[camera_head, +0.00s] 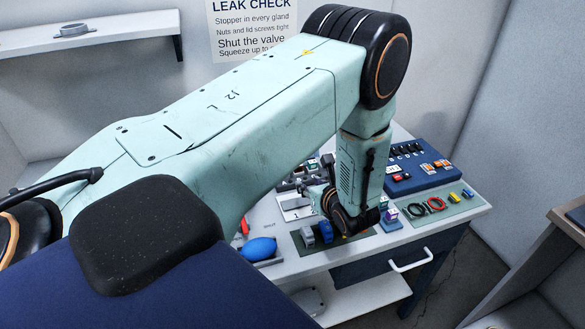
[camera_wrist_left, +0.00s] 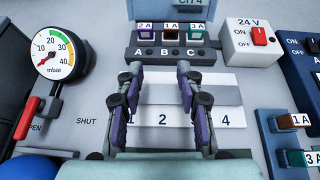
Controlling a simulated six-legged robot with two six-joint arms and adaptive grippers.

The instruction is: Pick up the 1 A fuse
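My left gripper (camera_wrist_left: 161,82) is open and empty in the left wrist view, its purple-padded fingers spread above a white plate (camera_wrist_left: 230,118) numbered 1, 2 and 4. Beyond the fingertips is a dark block (camera_wrist_left: 146,53) marked A, B, C. It holds a brown piece labelled 1 A (camera_wrist_left: 171,36) between a purple 2 A piece (camera_wrist_left: 144,38) and a green 3 A piece (camera_wrist_left: 196,38). A second brown piece labelled 1 A (camera_wrist_left: 279,124) sits on a blue holder at right. My right gripper is in neither view.
A pressure gauge (camera_wrist_left: 56,54) and a red-handled valve (camera_wrist_left: 27,118) are at left. A white 24 V switch box (camera_wrist_left: 251,42) is at right. In the head view a blue bulb (camera_head: 259,249) lies near the bench's front, and a mat with cable loops (camera_head: 436,205) is at right.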

